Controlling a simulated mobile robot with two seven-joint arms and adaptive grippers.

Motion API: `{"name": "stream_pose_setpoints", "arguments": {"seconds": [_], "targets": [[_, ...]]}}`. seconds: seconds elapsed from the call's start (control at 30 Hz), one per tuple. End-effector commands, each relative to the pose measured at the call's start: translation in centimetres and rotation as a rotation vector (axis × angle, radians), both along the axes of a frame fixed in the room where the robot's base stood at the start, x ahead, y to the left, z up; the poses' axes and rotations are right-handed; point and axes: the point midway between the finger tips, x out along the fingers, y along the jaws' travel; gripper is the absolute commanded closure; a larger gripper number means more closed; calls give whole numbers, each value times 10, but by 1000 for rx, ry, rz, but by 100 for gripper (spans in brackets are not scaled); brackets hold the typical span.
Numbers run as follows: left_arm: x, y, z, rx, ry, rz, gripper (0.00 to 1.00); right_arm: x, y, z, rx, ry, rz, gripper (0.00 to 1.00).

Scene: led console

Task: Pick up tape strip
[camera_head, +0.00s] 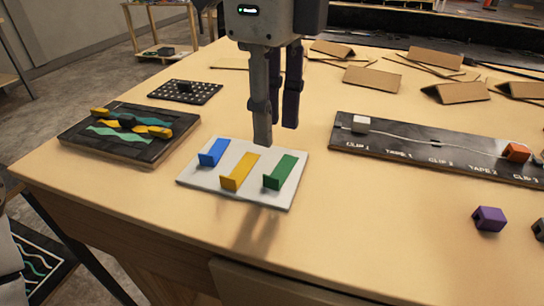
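A white board (207,178) near the table's front left carries three tape strips with raised front ends: a blue strip (213,152), a yellow strip (240,172) and a green strip (281,172). My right gripper (276,133) points down above the back of the board, over the area behind the yellow and green strips. Its two fingers are apart with nothing between them, and it touches no strip that I can see. My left gripper is not in view.
A dark panel (86,142) with coloured wavy pieces lies to the left, with a black perforated plate (208,91) behind it. A labelled black strip board (345,146) with clips lies right. A purple block (489,218) sits front right. Folded cardboard (372,79) lies behind.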

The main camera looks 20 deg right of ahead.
Motion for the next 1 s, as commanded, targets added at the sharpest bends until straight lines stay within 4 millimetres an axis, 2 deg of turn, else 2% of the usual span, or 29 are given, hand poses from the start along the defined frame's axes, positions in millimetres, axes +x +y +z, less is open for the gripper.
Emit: {"name": "stream_pose_setpoints", "arguments": {"seconds": [0.1, 0.27, 0.43, 0.53, 0.73, 0.87, 1.0], "targets": [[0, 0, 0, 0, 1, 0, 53, 0, -1, -24, -1, 3, 1, 72], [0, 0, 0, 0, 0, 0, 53, -1, -2, -45, 0, 3, 1, 72], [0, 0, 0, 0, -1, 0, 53, -4, -6, -77, 0, 3, 1, 72], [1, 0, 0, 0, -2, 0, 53, -4, -6, -87, 1, 2, 0, 72], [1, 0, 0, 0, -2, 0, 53, -3, -6, -88, 1, -1, -1, 72], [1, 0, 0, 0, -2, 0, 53, -3, -6, -88, 1, -1, -1, 98], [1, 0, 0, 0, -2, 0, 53, -3, -6, -87, 1, -1, 0, 100]]}}
